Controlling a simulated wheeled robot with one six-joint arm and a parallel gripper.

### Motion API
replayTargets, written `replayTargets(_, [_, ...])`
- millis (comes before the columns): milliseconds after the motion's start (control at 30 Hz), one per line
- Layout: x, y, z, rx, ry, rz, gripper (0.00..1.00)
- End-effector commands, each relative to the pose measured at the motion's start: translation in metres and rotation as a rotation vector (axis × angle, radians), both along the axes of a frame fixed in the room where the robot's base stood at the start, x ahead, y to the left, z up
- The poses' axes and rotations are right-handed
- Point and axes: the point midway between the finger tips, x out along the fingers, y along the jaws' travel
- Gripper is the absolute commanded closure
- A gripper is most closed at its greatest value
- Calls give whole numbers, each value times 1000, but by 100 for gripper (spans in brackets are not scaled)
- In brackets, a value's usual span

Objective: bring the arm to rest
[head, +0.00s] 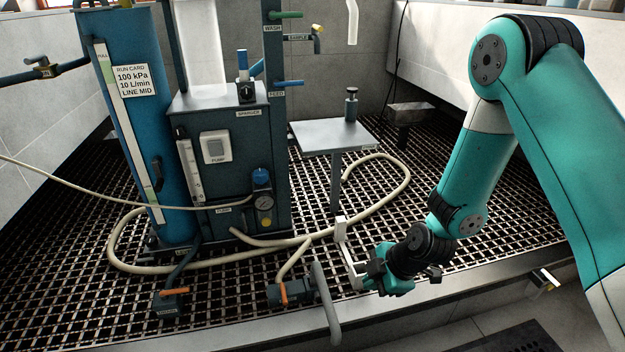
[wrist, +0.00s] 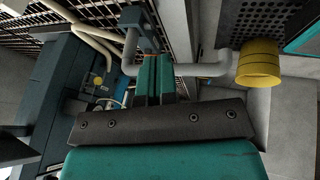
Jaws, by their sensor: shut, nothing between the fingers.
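My gripper (head: 372,284) hangs low over the front edge of the grating, at the end of my bent teal arm. In the wrist view its teal fingers (wrist: 155,78) are together with nothing between them. The fingertips are close to the grey drain pipe (wrist: 190,70) in that view; I cannot tell whether they touch it. In the head view this pipe (head: 327,308) curves down over the front edge, just left of my gripper. The orange-handled valve (head: 284,291) lies left of the pipe.
A small steel stand (head: 330,138) rises behind my gripper. The blue column (head: 150,200) and dark pump cabinet (head: 235,160) stand left, with a cream hose (head: 405,180) looping over the grating. A yellow ribbed object (wrist: 258,64) shows beside the pipe's end.

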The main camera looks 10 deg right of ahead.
Motion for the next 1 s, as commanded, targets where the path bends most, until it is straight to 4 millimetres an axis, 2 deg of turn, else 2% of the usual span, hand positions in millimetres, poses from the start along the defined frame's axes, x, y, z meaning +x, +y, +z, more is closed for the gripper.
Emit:
replayTargets(67, [1, 2, 8, 7, 6, -10, 100])
replayTargets(167, [0, 9, 36, 35, 36, -49, 100])
replayTargets(267, [-6, 21, 83, 78, 102, -123, 100])
replayTargets(367, [-20, 34, 136, 120, 189, -213, 100])
replayTargets(500, [-52, 48, 204, 153, 316, -347, 100])
replayTargets(700, [-111, 55, 284, 156, 474, -549, 100])
replayTargets(800, [-139, 54, 312, 146, 531, -642, 100])
replayTargets(1000, [-188, 47, 351, 118, 608, -808, 100])
